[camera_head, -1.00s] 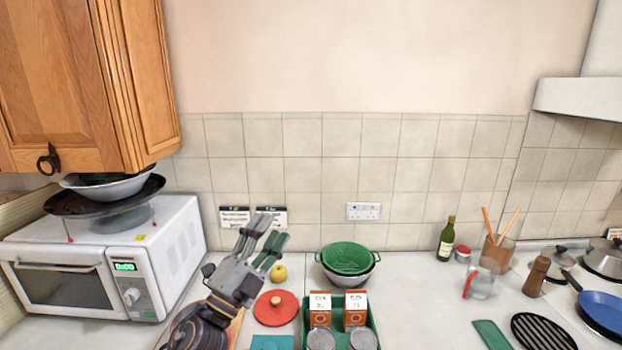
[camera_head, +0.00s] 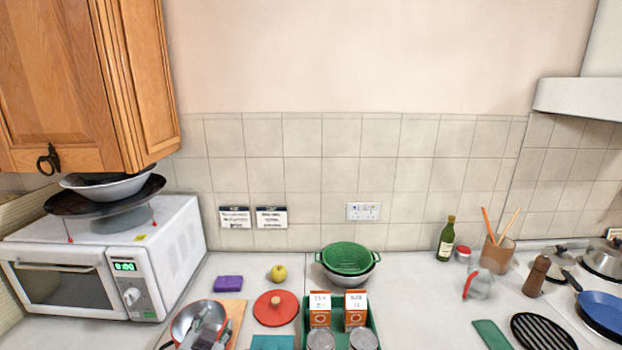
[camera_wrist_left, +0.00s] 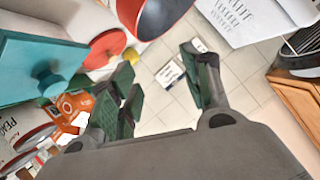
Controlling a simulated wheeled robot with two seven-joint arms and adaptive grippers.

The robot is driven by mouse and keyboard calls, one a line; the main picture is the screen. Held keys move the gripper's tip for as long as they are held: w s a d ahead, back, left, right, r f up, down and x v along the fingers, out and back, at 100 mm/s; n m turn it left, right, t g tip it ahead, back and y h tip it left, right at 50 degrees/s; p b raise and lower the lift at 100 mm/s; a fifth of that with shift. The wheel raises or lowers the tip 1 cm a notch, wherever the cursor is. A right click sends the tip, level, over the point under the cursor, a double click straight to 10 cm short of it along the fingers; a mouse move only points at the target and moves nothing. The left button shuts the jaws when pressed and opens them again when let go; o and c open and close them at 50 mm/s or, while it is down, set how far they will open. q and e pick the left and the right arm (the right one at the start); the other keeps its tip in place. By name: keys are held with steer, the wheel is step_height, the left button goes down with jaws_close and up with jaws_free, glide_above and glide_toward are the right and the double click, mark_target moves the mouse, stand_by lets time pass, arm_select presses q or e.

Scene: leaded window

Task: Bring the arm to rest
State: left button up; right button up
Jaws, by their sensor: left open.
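My left gripper (camera_head: 208,332) shows at the bottom edge of the head view, in front of a metal pan. Most of its arm is out of that view. In the left wrist view the fingers of the gripper (camera_wrist_left: 160,88) are spread apart with nothing between them. My right gripper is in neither view.
The pan (camera_head: 183,318) is beside a wooden board (camera_head: 236,309). A purple block (camera_head: 228,283), a yellow apple (camera_head: 278,272) and a red lid (camera_head: 275,312) lie nearby. A green tray (camera_head: 373,320) holds boxes and cans. A microwave (camera_head: 165,250) stands left.

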arm_select(q)
steer(key=s+d+f+n+g+h, duration=0.1)
steer(key=s+f+n+g+h, duration=0.1)
steer(key=s+f+g, duration=1.15)
steer(key=s+f+t+b, duration=0.1)
steer(key=s+f+b, duration=0.25)
steer(key=f, duration=1.55)
steer(key=s+f+t+b, duration=0.2)
steer(key=s+f, duration=0.2)
steer(key=f, duration=1.5)
steer(key=s+a+f+b, duration=0.2)
steer(key=s+f, duration=0.9)
steer(key=f, duration=0.2)
steer(key=s+a+f+g+b, duration=0.1)
steer(key=s+a+f+b, duration=0.1)
steer(key=s+f, duration=0.9)
steer(key=shift+s+a+f, duration=0.2)
steer(key=shift+a+f, duration=0.15)
steer(key=shift+f, duration=0.6)
steer(key=shift+g, duration=0.25)
